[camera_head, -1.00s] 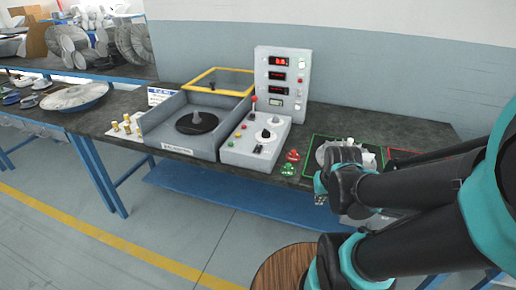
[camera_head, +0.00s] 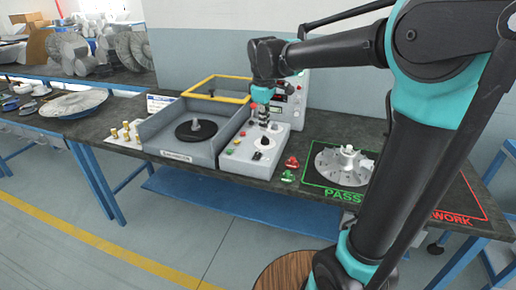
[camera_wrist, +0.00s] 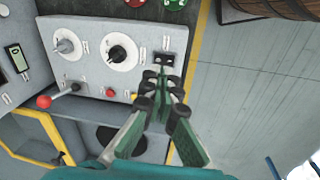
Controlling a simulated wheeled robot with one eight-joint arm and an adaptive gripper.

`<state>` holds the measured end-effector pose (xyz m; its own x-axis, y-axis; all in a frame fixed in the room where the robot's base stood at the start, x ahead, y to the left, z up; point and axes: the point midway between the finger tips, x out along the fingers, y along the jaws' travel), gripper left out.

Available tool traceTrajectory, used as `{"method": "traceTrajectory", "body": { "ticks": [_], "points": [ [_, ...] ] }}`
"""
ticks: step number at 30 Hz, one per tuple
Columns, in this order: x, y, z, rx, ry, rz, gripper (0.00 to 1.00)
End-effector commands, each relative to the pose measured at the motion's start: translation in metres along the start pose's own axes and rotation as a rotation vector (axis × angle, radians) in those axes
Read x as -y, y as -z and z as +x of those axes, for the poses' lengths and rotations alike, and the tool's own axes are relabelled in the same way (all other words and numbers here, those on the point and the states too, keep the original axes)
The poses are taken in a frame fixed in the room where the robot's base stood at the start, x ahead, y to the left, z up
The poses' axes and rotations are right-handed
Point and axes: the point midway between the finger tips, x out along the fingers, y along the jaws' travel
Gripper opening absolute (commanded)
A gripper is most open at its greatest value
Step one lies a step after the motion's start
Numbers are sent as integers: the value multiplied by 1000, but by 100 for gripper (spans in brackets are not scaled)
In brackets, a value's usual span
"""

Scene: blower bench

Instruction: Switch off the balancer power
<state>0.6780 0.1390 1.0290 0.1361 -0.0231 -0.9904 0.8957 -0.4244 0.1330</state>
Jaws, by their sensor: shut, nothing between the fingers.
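The balancer's sloped grey control box (camera_head: 240,160) stands on the bench, right of the balancer tray (camera_head: 168,143). A small black switch (camera_wrist: 164,59) sits at the box's corner in the wrist view; its label is too small to read, and I cannot tell which way it is set. My gripper (camera_wrist: 160,82) is shut and empty, pointing at the panel with its fingertips just beside this switch. I cannot tell whether they touch it. In the head view my gripper (camera_head: 263,120) is above the box and hides part of its controls.
A black knob (camera_wrist: 119,53), a grey knob (camera_wrist: 67,46), a red-ball lever (camera_wrist: 44,101), and red (camera_wrist: 110,93) and yellow buttons lie close by. The display tower (camera_head: 292,100) stands behind, partly hidden by my arm. A metal rotor (camera_head: 342,163) lies in the green PASS outline at right.

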Motion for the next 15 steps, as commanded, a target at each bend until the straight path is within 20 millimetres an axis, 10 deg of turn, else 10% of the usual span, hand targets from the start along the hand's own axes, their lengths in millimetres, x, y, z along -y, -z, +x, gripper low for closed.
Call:
{"method": "traceTrajectory", "body": {
  "ticks": [15],
  "points": [
    [0, 29, -22, 22, 14, -129, 0]
  ]
}}
